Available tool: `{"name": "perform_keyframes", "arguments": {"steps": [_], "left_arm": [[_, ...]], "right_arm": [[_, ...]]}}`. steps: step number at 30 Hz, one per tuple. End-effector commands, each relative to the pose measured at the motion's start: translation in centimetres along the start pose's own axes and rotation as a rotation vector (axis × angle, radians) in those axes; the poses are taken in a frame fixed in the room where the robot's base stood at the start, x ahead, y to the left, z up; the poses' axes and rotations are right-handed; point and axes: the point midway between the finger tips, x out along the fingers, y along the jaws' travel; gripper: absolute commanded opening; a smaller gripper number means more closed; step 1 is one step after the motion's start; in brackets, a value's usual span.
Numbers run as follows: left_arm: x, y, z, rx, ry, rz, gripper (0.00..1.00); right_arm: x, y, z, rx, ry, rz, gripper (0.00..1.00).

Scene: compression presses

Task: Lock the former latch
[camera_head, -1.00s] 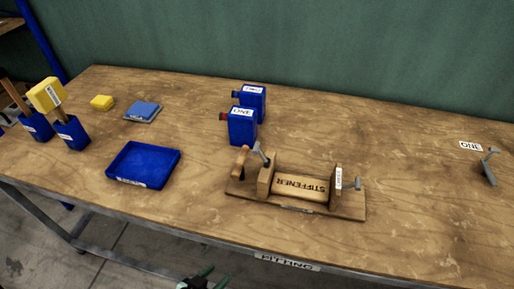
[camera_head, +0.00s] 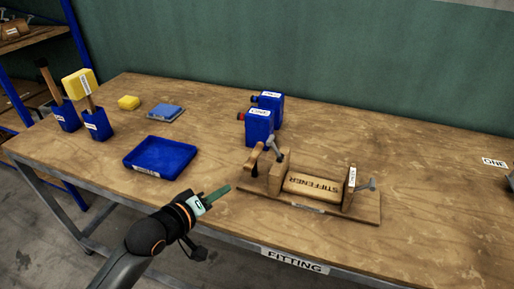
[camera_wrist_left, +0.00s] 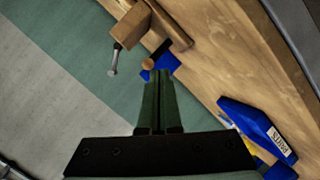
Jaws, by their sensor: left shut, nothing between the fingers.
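The former (camera_head: 310,205) is a wooden fixture near the table's front edge, with two uprights and a block marked STIFFENER between them. A grey metal lever (camera_head: 273,148) and a wooden handle (camera_head: 255,158) stand at its left end; another grey metal piece (camera_head: 367,185) sticks out at its right end. Which one is the latch, I cannot tell for sure. My left gripper (camera_head: 222,192) is shut and empty, left of the former and apart from it. In the left wrist view its closed fingers (camera_wrist_left: 158,88) point toward the former's wood (camera_wrist_left: 135,25) and a metal lever (camera_wrist_left: 114,58). My right gripper is out of view.
A blue tray (camera_head: 190,162) lies left of the former. Two blue containers (camera_head: 259,127) stand behind it. The table right of the former is mostly clear.

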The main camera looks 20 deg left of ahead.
Motion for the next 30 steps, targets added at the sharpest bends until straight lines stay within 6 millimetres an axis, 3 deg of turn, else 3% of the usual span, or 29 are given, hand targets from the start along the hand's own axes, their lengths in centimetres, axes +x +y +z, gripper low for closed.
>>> {"name": "perform_keyframes", "arguments": {"steps": [3,9,23,30], "left_arm": [[0.6,2.6,-3.7,-0.141,0.064,0.117,0.00],[0.6,5.2,-7.2,-0.298,0.108,0.245,0.00],[0.7,5.6,-7.8,-0.329,0.113,0.269,0.00],[2.8,6.3,-8.2,-0.330,0.113,0.270,0.00]], "right_arm": [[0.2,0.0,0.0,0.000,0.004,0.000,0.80],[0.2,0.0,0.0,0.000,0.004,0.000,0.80],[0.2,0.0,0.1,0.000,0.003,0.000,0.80],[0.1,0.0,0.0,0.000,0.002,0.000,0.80]]}}
